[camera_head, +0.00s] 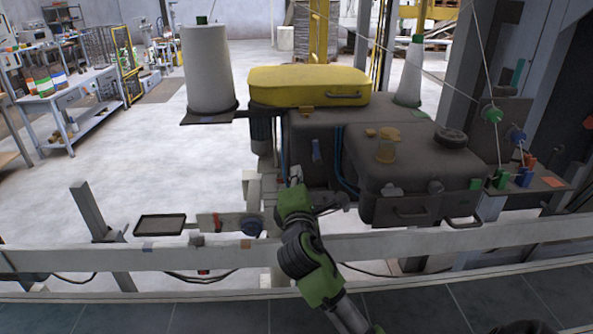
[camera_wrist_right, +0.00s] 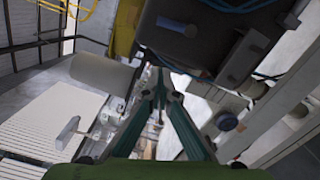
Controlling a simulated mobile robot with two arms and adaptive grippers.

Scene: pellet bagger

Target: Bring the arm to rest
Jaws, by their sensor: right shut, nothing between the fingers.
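My right gripper (camera_head: 296,178) is at the middle of the head view, on the end of my green and black arm that reaches up from the bottom. It is just beyond the pale rail (camera_head: 400,245) and in front of the dark machine housing. In the right wrist view its green fingers (camera_wrist_right: 158,76) meet at their tips and hold nothing. Whether the fingertips touch the machine cannot be told. My left gripper does not show.
The dark machine (camera_head: 405,180) with a yellow cover (camera_head: 309,86) stands close ahead and to the right. A white thread cone (camera_head: 207,70) stands at its left. A small black tray (camera_head: 160,225) sits left of the gripper. Open floor (camera_head: 150,150) lies farther left.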

